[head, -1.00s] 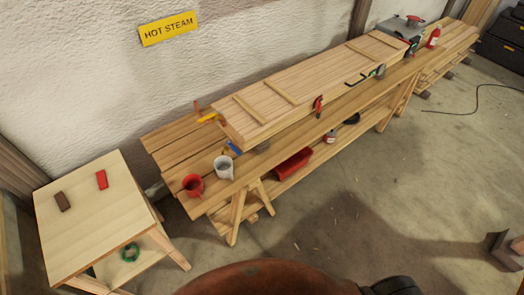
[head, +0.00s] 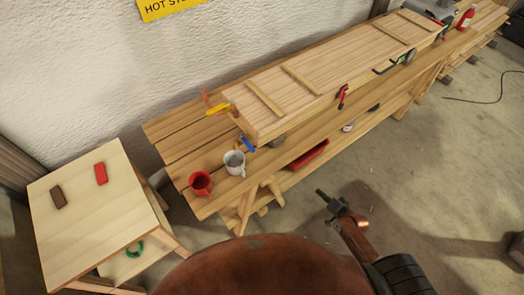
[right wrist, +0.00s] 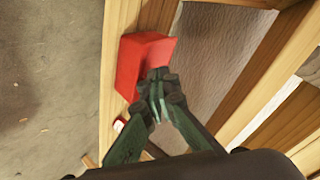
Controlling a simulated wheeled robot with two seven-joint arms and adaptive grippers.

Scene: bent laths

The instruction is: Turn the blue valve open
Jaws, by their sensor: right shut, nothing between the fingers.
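The blue valve handle (head: 247,144) shows small at the near left end of the long wooden box, behind the grey cup. It sits slanted, and its pipe is mostly hidden. My right gripper (head: 328,199) is over the floor in front of the bench, well to the right of the blue handle and apart from it. In the right wrist view its fingers (right wrist: 158,90) are together and empty, with a red bin (right wrist: 135,65) beyond them. My left gripper is not in view.
A yellow handle (head: 218,109) is at the box's left end and a red one (head: 341,96) on its front. A red mug (head: 200,183) and a grey cup (head: 234,162) stand on the bench near the blue handle. A side table (head: 85,215) stands left.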

